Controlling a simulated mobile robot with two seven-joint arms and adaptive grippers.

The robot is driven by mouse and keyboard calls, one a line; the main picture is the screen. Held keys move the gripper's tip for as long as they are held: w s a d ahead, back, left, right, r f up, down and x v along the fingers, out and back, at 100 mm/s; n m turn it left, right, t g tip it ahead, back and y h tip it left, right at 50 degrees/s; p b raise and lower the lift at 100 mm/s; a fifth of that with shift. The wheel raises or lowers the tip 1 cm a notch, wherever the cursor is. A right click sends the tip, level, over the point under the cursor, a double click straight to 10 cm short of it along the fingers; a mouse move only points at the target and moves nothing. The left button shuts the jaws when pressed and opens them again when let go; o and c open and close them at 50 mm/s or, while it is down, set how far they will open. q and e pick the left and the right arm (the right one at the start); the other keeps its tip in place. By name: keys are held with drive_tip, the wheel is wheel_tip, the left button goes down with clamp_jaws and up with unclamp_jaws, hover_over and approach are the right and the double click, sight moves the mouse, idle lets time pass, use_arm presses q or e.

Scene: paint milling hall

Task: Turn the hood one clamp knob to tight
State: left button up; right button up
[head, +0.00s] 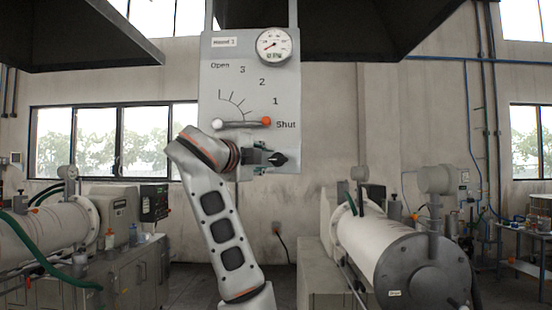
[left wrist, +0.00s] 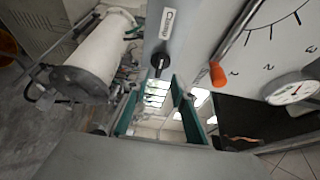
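The hood one panel (head: 232,85) is a grey plate with a gauge, a printed scale and a lever. The black clamp knob (head: 279,160) sits at its lower right, with its pointed end to the right. In the left wrist view the knob (left wrist: 159,60) is beside the "Clamp" label (left wrist: 167,23). My left gripper (head: 262,157) is just left of the knob in the head view. In the left wrist view its fingers (left wrist: 157,88) are apart, with the knob beyond the gap between their tips; contact is not visible. My right gripper is not in view.
The lever (head: 243,124) lies level just above my left gripper, its orange end (head: 266,121) by "Shut". The gauge (head: 274,45) is at the panel's top. White mill cylinders stand left (head: 45,238) and right (head: 385,245). Dark hoods hang overhead.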

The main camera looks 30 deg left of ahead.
sight(277, 160)
use_arm(q)
drive_tip(key=w, duration=0.2)
drive_tip(key=w+p, duration=0.1)
drive_tip(key=w, duration=0.1)
drive_tip(key=shift+a, duration=0.3)
drive_tip(key=shift+w+a, duration=0.15)
drive_tip(key=shift+w, duration=0.55)
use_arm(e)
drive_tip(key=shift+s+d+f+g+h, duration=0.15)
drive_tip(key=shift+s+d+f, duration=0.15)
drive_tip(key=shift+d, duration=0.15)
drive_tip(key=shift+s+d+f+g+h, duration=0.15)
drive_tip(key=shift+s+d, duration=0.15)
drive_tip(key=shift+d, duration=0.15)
use_arm(q)
clamp_jaws()
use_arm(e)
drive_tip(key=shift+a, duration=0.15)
